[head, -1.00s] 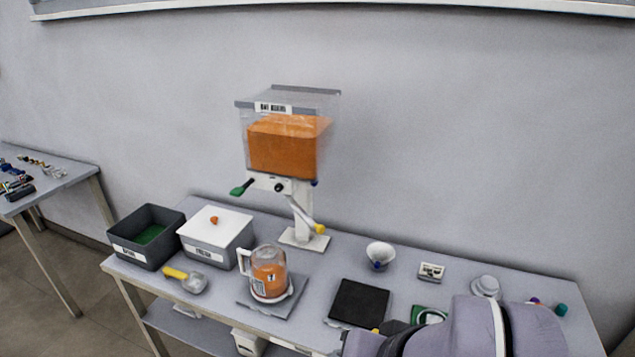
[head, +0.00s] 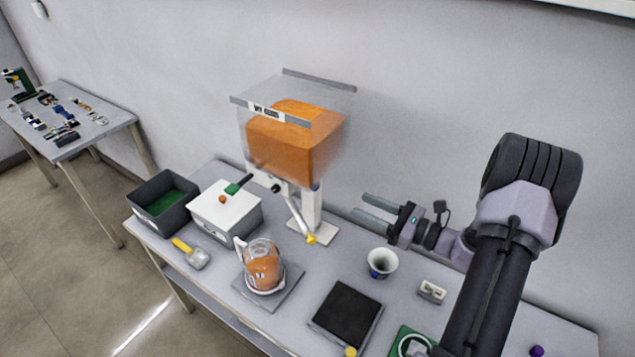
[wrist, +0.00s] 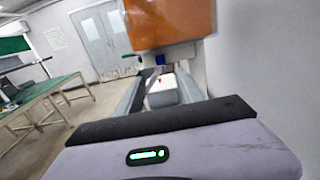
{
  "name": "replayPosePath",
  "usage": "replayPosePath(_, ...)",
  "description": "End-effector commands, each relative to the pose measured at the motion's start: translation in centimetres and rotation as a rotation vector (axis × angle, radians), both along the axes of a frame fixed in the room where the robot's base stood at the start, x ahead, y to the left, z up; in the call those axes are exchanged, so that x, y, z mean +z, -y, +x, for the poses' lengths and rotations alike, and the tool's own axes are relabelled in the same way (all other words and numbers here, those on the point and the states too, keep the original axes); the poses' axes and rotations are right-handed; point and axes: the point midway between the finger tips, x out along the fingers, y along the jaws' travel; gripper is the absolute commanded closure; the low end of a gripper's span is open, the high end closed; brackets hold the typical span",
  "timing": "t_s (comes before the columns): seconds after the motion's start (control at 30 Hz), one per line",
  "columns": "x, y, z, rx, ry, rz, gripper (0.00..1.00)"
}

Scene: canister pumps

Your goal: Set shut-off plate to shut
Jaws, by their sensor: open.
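A clear canister dispenser (head: 295,140) with orange contents stands on a white post and foot (head: 314,232) at the back of the table. Below the canister are a green-ended handle (head: 238,185), a black knob (head: 276,188) and a yellow-ended lever (head: 311,239) slanting down. I cannot tell which of these is the shut-off plate or how it is set. My gripper (head: 370,208) is open and empty, to the right of the post and apart from it, fingers pointing left. In the wrist view the orange canister (wrist: 168,22) is ahead, with a blue part (wrist: 160,60) under it.
A clear jug (head: 262,268) with orange contents stands on a grey pad left of centre. A white lidded bin (head: 238,212), a dark bin (head: 165,222) and a yellow-handled scoop (head: 192,256) are at left.

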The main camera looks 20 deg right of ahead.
Motion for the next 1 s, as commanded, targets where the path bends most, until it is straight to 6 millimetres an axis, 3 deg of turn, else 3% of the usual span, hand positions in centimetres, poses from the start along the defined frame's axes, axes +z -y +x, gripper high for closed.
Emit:
replayPosePath(0.2,-0.1,-3.9,5.5,0.007,0.000,-0.002,0.56)
replayPosePath(0.4,0.0,-6.3,9.2,0.006,0.000,-0.001,0.56)
replayPosePath(0.6,0.0,-7.3,10.6,0.005,-0.002,-0.001,0.56)
replayPosePath(0.83,0.0,-7.3,10.7,0.004,-0.002,-0.001,0.56)
replayPosePath(0.87,0.0,-7.3,10.7,0.004,-0.002,-0.001,0.58)
replayPosePath(1.0,0.0,-7.3,10.7,0.004,-0.002,-0.001,0.86)
